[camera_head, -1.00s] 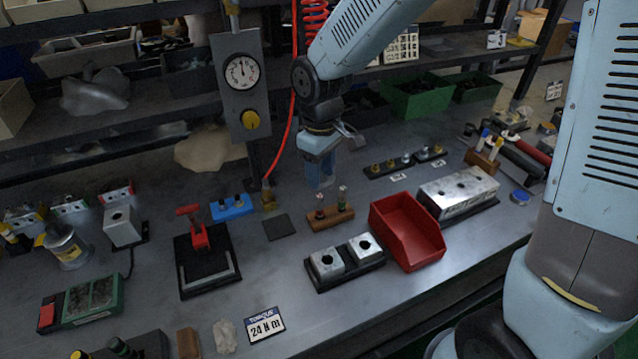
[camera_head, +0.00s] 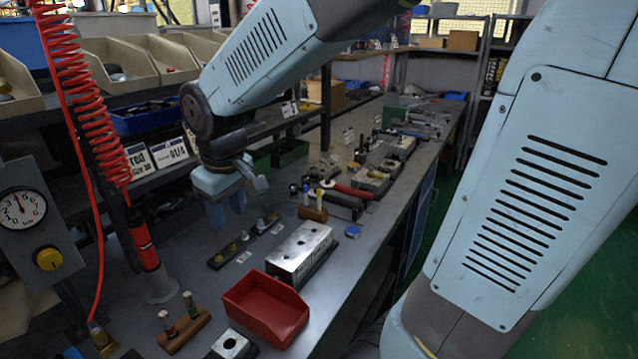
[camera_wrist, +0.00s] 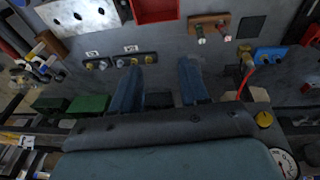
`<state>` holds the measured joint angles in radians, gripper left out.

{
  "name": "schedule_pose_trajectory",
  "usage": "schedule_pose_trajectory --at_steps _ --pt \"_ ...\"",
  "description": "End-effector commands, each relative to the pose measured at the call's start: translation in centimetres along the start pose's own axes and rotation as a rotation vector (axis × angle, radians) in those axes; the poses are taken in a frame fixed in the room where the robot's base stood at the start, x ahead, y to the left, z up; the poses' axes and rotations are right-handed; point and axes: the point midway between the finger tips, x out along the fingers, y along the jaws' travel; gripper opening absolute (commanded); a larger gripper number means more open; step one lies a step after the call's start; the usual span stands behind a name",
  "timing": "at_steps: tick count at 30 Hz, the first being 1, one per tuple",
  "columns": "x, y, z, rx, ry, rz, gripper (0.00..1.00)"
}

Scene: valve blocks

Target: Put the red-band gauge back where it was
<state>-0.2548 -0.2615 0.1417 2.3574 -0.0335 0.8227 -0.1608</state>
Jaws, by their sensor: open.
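The red-band gauge (camera_head: 167,322) stands upright in a small brown wooden holder (camera_head: 175,343), left of the red bin. A green-band gauge (camera_head: 191,304) stands beside it in the same holder.
A red bin (camera_head: 266,308) and a silver block with holes (camera_head: 300,252) stand on the bench. A dark rail with fittings (camera_head: 243,241) lies close to my gripper. A second wooden holder (camera_head: 312,213) stands farther back. A red hose (camera_head: 95,240) hangs at left.

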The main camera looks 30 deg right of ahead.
Motion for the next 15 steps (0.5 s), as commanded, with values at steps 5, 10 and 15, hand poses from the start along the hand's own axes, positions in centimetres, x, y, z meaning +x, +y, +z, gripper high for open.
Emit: schedule_pose_trajectory --at_steps 5,10,15 --pt "-3.5 3.3 3.9 0.168 0.07 0.039 0.44" --pt "-6.2 5.3 7.8 0.32 0.134 0.068 0.44" --pt "-8.2 6.5 11.6 0.454 0.196 0.089 0.44"
